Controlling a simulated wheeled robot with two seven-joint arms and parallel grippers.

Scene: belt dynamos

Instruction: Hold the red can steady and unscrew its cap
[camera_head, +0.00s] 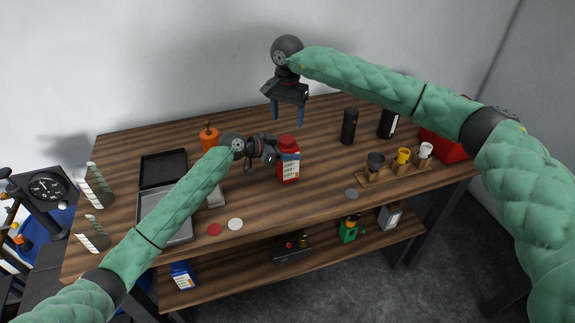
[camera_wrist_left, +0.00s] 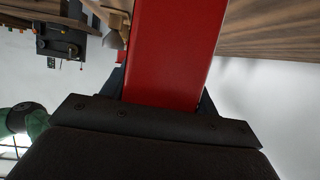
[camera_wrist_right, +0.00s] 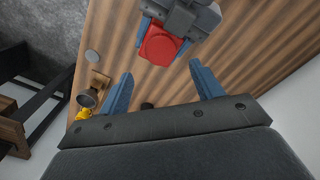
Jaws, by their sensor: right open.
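The red can (camera_head: 289,172) with a white label stands upright near the middle of the table. Its red cap (camera_head: 288,142) is on top and also shows from above in the right wrist view (camera_wrist_right: 160,46). My left gripper (camera_head: 286,156) is around the upper part of the can from the left, a blue finger against it. The can's red side (camera_wrist_left: 170,55) fills the space between its jaws in the left wrist view. My right gripper (camera_head: 286,112) is open and empty, pointing down above and behind the can. Its blue fingers (camera_wrist_right: 157,90) are apart, clear of the cap.
An orange bottle (camera_head: 209,137) and an open grey case (camera_head: 163,167) are to the left. Black cylinders (camera_head: 349,126), a wooden cup rack (camera_head: 395,173) and a red box (camera_head: 443,146) are to the right. Flat discs (camera_head: 235,224) lie near the front edge.

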